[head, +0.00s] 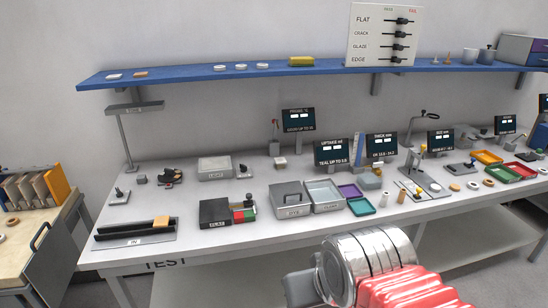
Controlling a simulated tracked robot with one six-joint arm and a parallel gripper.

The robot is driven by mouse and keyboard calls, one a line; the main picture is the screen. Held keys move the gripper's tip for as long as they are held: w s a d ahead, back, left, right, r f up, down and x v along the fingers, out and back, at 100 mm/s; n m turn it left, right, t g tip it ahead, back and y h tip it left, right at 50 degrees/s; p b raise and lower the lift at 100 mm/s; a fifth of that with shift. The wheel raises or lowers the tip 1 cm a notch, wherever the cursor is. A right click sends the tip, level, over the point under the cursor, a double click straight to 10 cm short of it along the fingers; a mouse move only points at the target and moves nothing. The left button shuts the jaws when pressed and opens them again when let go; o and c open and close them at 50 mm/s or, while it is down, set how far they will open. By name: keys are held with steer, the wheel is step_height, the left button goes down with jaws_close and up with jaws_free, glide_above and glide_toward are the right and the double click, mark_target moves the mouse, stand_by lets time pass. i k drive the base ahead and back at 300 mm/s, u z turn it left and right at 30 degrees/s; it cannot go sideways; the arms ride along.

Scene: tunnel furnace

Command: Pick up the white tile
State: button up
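Several small pale round pieces could be the white tile, and I cannot tell which one is meant. On the blue shelf, a white disc (114,76) lies at the left end beside a tan one (140,74). Three more white discs lie in a row further right, the middle one here (241,67). My arm's silver and red links show at the bottom, right of centre. My gripper's fingers do not show, and no tile is seen held.
The blue shelf (200,75) runs along the wall above the white bench (190,188). Grey boxes (291,199), small screens (331,152), a dark rack (135,233) and coloured trays (360,206) crowd the bench. A wooden side table (20,256) stands left.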

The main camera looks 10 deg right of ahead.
mark_target(282, 160)
steer(key=i, duration=1.3)
steer(key=z, duration=0.05)
